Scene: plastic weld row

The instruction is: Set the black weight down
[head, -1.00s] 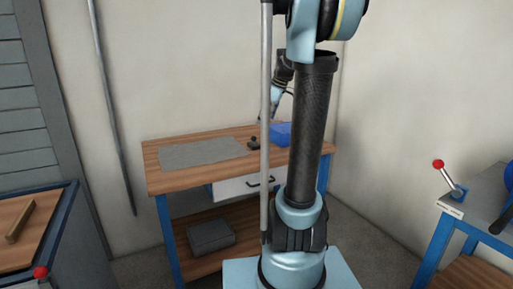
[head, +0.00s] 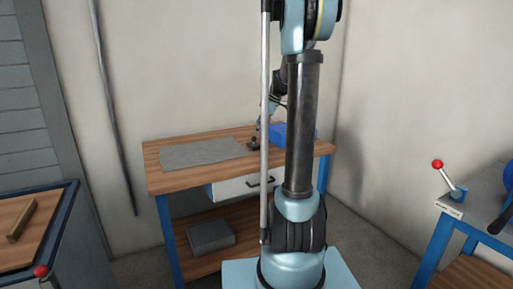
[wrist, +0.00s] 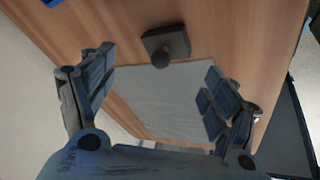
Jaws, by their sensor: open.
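The black weight (wrist: 168,42), a dark block with a round knob, sits on the wooden bench top at the edge of the grey mat (wrist: 165,100). The weight also shows small in the head view (head: 253,143), just left of the pole. My gripper (wrist: 160,72) is open and empty. In the wrist view its fingers spread to the left and right, with the weight beyond the gap between them and apart from both. In the head view my gripper is mostly hidden behind the pole and my arm.
A blue bin (head: 279,132) stands right of the weight, partly behind my arm. The workbench (head: 155,160) has a white drawer (head: 238,188) and a grey box (head: 211,236) on its lower shelf. Another bench (head: 470,200) with a red-knobbed lever stands at right. The mat is clear.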

